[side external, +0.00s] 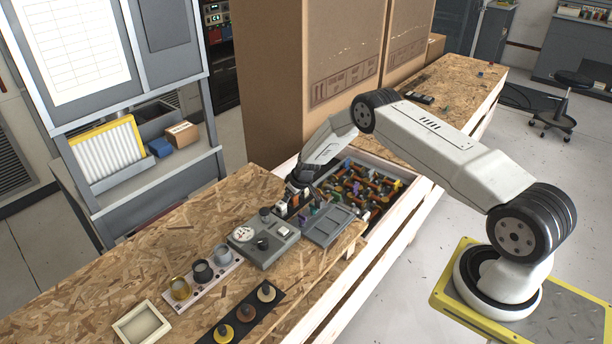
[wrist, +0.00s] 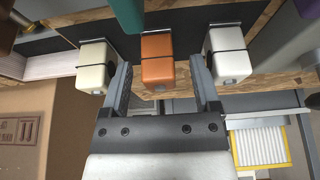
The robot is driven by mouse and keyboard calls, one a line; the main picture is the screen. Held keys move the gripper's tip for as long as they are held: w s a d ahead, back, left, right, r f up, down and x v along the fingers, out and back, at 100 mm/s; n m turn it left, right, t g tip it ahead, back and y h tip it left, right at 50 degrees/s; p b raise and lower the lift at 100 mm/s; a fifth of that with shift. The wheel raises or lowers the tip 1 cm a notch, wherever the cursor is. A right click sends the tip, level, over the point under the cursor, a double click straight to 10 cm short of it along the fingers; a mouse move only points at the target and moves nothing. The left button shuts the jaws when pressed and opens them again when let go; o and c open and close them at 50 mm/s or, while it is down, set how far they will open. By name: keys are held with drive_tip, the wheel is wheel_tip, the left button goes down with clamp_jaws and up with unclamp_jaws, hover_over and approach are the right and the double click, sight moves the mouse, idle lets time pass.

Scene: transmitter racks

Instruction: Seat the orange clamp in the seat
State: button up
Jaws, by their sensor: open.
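The orange clamp (wrist: 156,50) is a rounded block with a dark line across it, in the middle of a row in the wrist view. My gripper (wrist: 162,74) is open, with one finger on each side of the orange clamp's lower end; I cannot tell whether they touch it. In the side view my gripper (side external: 300,187) is low at the near-left end of the parts bin, beside the grey panel unit.
A cream clamp (wrist: 93,57) and a white clamp (wrist: 227,62) flank the orange one closely. The parts bin (side external: 408,168) holds many coloured pieces. A grey panel with a gauge (side external: 268,250), a strip of round fittings (side external: 190,292) and a shallow tray (side external: 120,327) stand on the bench.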

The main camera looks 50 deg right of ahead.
clamp_jaws()
drive_tip(key=shift+r, duration=0.15)
drive_tip(key=shift+r, duration=0.75)
drive_tip(key=s+a+r, duration=0.3)
drive_tip(key=s+r, duration=0.8)
drive_tip(key=s, duration=0.2)
drive_tip(key=shift+s+a, duration=0.15)
drive_tip(key=shift+s, duration=0.1)
drive_tip(key=shift+r, duration=0.15)
idle(0.5)
